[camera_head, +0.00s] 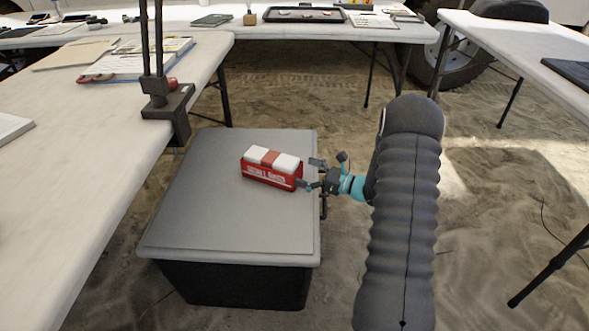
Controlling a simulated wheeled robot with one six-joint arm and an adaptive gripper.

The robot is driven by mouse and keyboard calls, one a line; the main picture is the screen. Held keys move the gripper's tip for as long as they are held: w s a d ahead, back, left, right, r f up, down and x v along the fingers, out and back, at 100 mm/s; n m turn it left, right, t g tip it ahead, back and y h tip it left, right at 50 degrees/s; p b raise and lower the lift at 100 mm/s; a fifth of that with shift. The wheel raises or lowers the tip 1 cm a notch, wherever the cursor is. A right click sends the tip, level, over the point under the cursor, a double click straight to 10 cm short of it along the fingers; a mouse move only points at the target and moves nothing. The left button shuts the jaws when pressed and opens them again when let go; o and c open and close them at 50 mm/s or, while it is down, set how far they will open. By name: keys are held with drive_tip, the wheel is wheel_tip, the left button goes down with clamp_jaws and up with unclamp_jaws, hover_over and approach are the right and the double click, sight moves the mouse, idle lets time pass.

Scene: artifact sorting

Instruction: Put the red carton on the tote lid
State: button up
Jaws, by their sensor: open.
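The red carton (271,168), red with white on its top and white lettering on its side, lies on the grey tote lid (205,207), toward its far right part. The lid covers a black tote (235,283) standing on the sand. My gripper (307,174) is open at the right end of the carton, its fingers pointing left. The fingers are close to the carton's right end; I cannot tell whether they touch it. The carton's underside and far side are hidden.
A white table (90,160) with papers and a clamped dark post (166,105) stands at the left. Another table at the back holds a black tray (304,15). A third table (530,50) is at the right. The lid's front and left are clear.

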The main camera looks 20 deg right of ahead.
drive_tip(key=v, duration=0.8)
drive_tip(key=s+a+r+n+g+h, duration=0.2)
drive_tip(key=s+a+r+n+g, duration=0.35)
drive_tip(key=s+a+n, duration=0.2)
drive_tip(key=s+a+r+n+g+h, duration=0.1)
drive_tip(key=s+a+r+n+g, duration=0.5)
drive_tip(key=a, duration=0.3)
drive_tip(key=s+r+n+t+h, duration=0.1)
drive_tip(key=s+r+n+h, duration=0.2)
drive_tip(key=s, duration=0.3)
drive_tip(key=s+d+r+n+t+h, duration=0.1)
drive_tip(key=s+r+n+t+h, duration=0.1)
drive_tip(key=s+n+h, duration=0.2)
drive_tip(key=s+d+r+n+t+h, duration=0.1)
drive_tip(key=s+r+n+t+h, duration=0.1)
drive_tip(key=s+n, duration=0.3)
drive_tip(key=shift+s+d+r+n+h, duration=0.3)
drive_tip(key=shift+s+r+h, duration=0.6)
drive_tip(key=shift+s, duration=0.8)
drive_tip(key=shift+t, duration=0.25)
